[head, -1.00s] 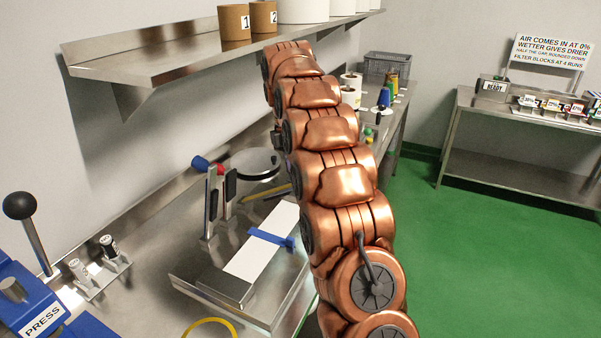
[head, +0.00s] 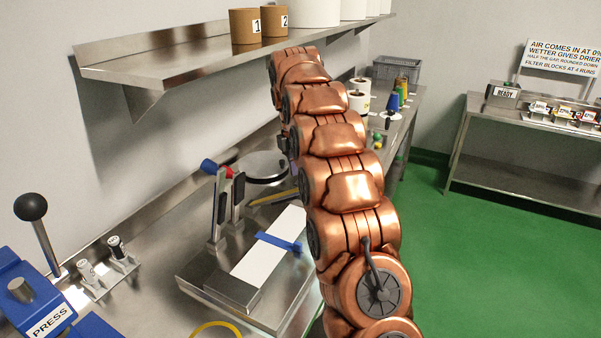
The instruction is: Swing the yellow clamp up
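A thin yellow bar (head: 270,198), which looks like the yellow clamp, lies low behind the steel plate and in front of a round metal disc (head: 262,166). Its right end runs behind my arm, so I cannot see the whole clamp. Left of it, upright metal posts with black pads (head: 238,199) stand on the fixture, with a red and blue tip (head: 214,168) at the top.
A blue strap (head: 279,242) crosses a white strip (head: 268,258) on the steel fixture (head: 232,292). A blue press (head: 45,310) with a black-knobbed lever stands at left. A steel shelf (head: 180,67) overhangs the bench. A yellow ring (head: 216,325) lies at the front.

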